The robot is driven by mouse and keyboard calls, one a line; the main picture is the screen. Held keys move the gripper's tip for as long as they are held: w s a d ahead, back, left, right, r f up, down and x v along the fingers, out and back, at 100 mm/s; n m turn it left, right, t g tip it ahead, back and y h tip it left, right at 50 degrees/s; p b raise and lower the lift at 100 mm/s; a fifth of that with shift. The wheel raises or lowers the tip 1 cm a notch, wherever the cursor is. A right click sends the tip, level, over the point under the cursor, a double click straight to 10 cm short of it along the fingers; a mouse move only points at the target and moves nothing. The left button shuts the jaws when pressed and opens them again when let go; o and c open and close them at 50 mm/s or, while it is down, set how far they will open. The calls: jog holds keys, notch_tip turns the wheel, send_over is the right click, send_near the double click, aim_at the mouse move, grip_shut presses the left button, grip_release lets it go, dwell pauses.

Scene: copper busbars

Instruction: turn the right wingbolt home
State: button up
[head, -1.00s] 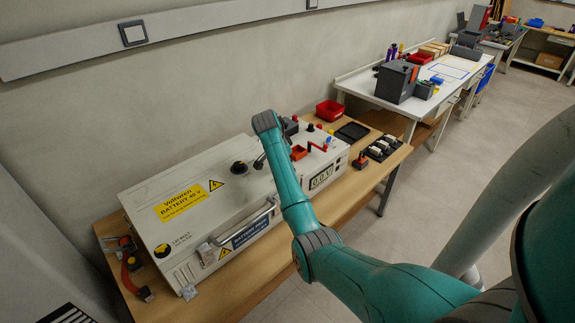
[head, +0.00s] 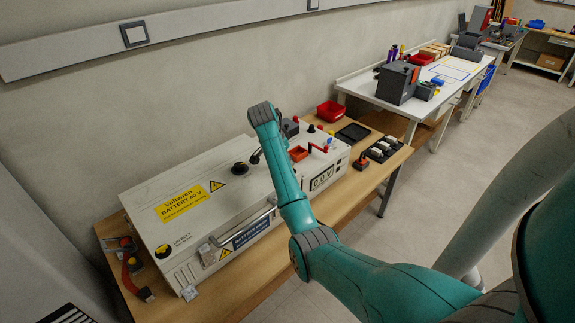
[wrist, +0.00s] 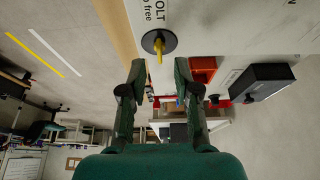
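A yellow wingbolt (wrist: 158,48) stands on a round black disc (wrist: 152,42) on the white battery box (wrist: 215,25), beside printed lettering, in the wrist view. I take it for the right one; my arm hides that part of the box in the head view. My gripper (wrist: 159,70) is open and empty. Its two fingers lie apart on either side of the bolt's line, and the bolt shows just beyond the tips. I cannot tell the remaining gap. In the head view another black disc (head: 163,251) sits by a lid-bolt label at the box's left end.
The box carries a front handle (head: 243,228), an orange tray (head: 298,153) and a voltage display (head: 321,178). The wooden bench (head: 345,207) also holds a red bin (head: 330,111) and a black tray (head: 352,132). Floor is clear in front of the bench.

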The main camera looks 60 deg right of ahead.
jog(key=shift+v, duration=1.9)
